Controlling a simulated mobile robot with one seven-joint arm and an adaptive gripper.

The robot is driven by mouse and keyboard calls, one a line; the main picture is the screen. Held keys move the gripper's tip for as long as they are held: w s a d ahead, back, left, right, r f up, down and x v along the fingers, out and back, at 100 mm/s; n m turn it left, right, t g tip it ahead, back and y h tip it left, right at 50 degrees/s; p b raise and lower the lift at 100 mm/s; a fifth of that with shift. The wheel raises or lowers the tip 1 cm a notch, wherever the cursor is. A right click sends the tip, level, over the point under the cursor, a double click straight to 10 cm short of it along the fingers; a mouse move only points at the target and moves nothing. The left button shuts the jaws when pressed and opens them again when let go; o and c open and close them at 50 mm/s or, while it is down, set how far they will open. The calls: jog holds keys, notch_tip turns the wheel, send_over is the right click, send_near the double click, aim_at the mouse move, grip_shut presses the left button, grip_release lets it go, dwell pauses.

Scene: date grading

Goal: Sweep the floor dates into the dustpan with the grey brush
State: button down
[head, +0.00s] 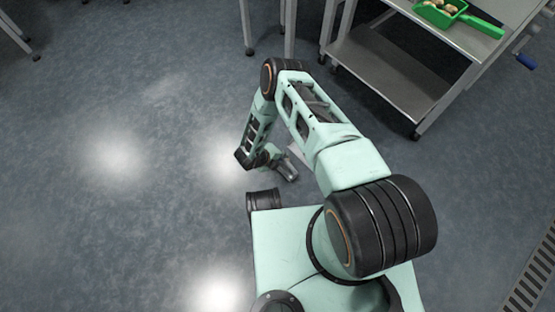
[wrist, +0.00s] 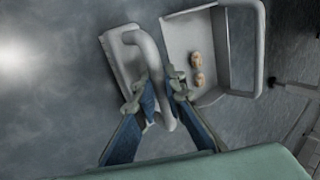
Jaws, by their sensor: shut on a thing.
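In the wrist view, my gripper (wrist: 160,90) is shut on the curved handle of the grey brush (wrist: 117,55), with a blue-padded finger on either side. The brush is beside the left edge of the grey dustpan (wrist: 227,45). Two brownish dates (wrist: 197,68) lie inside the pan, close together. No loose dates show on the floor in either view. In the head view, my gripper (head: 286,170) is low by the floor, in front of my base; my arm hides most of the brush and pan there.
A steel trolley (head: 385,62) stands at the upper right with a green scoop (head: 435,14) of dates on top. Table legs stand along the back. A floor drain grate (head: 532,275) is at the lower right. The floor at left is clear.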

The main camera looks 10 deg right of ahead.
jog(key=shift+w+d+r, duration=0.8)
jog(key=shift+w+d, duration=2.6)
jog(key=shift+d, duration=2)
notch_tip(320, 180, up, 6)
jog(key=s+a+p, duration=0.1)
jog(key=p, duration=0.4)
jog(key=shift+a+p, duration=0.3)
